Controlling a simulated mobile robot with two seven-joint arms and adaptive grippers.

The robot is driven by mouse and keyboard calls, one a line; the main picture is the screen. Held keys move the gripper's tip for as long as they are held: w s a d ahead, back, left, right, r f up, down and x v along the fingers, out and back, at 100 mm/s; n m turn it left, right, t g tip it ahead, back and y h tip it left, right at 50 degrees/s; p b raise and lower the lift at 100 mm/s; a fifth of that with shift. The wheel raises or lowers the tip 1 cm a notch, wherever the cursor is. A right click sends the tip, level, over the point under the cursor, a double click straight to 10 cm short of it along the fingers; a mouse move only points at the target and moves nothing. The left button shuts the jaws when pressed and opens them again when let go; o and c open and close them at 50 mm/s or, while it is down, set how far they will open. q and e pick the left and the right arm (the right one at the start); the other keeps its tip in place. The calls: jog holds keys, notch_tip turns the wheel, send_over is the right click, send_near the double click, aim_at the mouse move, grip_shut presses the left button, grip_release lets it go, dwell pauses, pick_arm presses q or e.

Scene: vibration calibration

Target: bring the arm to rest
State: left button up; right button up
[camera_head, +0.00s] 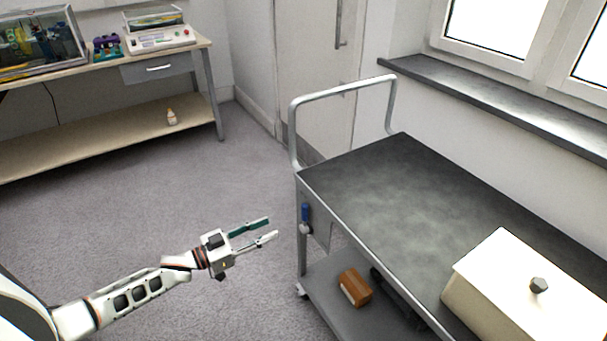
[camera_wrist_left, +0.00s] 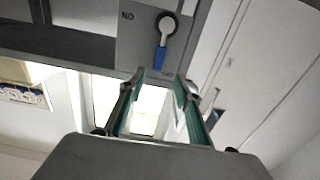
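My left arm comes in from the lower left in the head view. Its gripper (camera_head: 272,229) is open and empty, over the grey floor just left of the cart. In the left wrist view the two green-padded fingers of my left gripper (camera_wrist_left: 160,84) stand apart with nothing between them. Ahead of the fingers is a grey panel (camera_wrist_left: 135,45) with a blue-handled lever (camera_wrist_left: 161,55) and lettering. The same lever shows on the cart's near end in the head view (camera_head: 305,215). The fingers are apart from it. My right gripper is not in view.
The cart (camera_head: 390,180) has a dark top, a tubular handle and a white lidded box (camera_head: 530,290). A brown box (camera_head: 355,288) lies on its lower shelf. The floor (camera_head: 200,180) between is clear.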

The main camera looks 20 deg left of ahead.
pick_arm(q)
jog(key=s+d+f+n+y+p, duration=0.3)
jog(key=s+d+y+p, duration=0.25)
jog(key=s+d, duration=0.85)
jog(key=s+a+g+y+p, duration=0.1)
jog(key=s+a+g+y, duration=0.1)
jog(key=s, duration=1.1)
jog(key=shift+s+f+g+y, duration=0.4)
jog(key=shift+f+g+y, duration=0.05)
jog(key=shift+g, duration=0.35)
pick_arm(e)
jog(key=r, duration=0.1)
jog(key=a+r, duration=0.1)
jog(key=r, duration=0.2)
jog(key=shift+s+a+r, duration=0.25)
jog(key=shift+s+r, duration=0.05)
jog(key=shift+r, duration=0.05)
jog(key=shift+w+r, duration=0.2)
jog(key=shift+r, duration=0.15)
